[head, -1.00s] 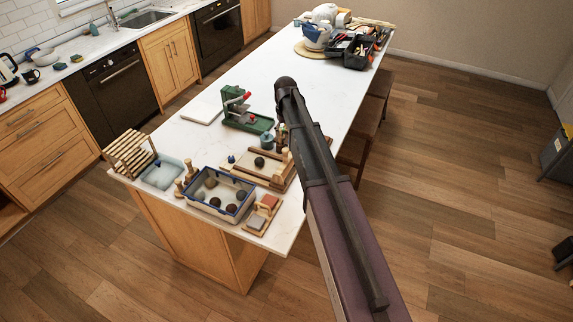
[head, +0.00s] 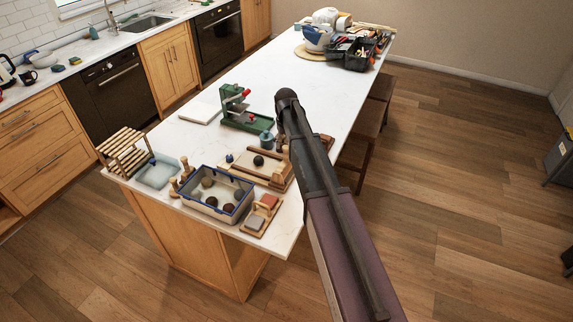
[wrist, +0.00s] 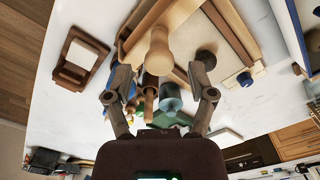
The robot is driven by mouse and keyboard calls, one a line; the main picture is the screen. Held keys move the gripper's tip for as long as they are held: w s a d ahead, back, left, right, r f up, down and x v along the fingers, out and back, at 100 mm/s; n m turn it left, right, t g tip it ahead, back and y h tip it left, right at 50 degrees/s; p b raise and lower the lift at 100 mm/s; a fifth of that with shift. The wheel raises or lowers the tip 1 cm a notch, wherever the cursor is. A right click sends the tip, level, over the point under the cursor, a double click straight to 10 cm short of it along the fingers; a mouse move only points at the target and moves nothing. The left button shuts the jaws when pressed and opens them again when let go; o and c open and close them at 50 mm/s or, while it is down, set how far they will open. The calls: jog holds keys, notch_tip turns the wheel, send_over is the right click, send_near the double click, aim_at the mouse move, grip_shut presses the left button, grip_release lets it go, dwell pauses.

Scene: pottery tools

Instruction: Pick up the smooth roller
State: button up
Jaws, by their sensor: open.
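In the wrist view a pale wooden roller-like piece (wrist: 159,50) with a rounded end points toward the camera, just beyond and between the fingertips. I take it for the smooth roller, but its surface is too small to judge. My gripper (wrist: 164,67) is open around the line to it, with nothing visibly held. A darker brown wooden handle (wrist: 149,92) shows between the fingers, closer to the palm. In the head view my arm hides the gripper and most of this spot on the white counter (head: 262,90).
A wooden board with a dark ball (head: 258,161), a blue-rimmed tub (head: 217,207), a small block stand (head: 260,214) and a green press (head: 240,113) crowd the near end. A wooden rack (head: 124,152) stands at the left corner. The counter's middle is clear.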

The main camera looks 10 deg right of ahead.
aim_at(286, 161)
jog(key=shift+f, duration=0.3)
jog(key=shift+f+b, duration=2.45)
jog(key=shift+b, duration=0.15)
grip_shut()
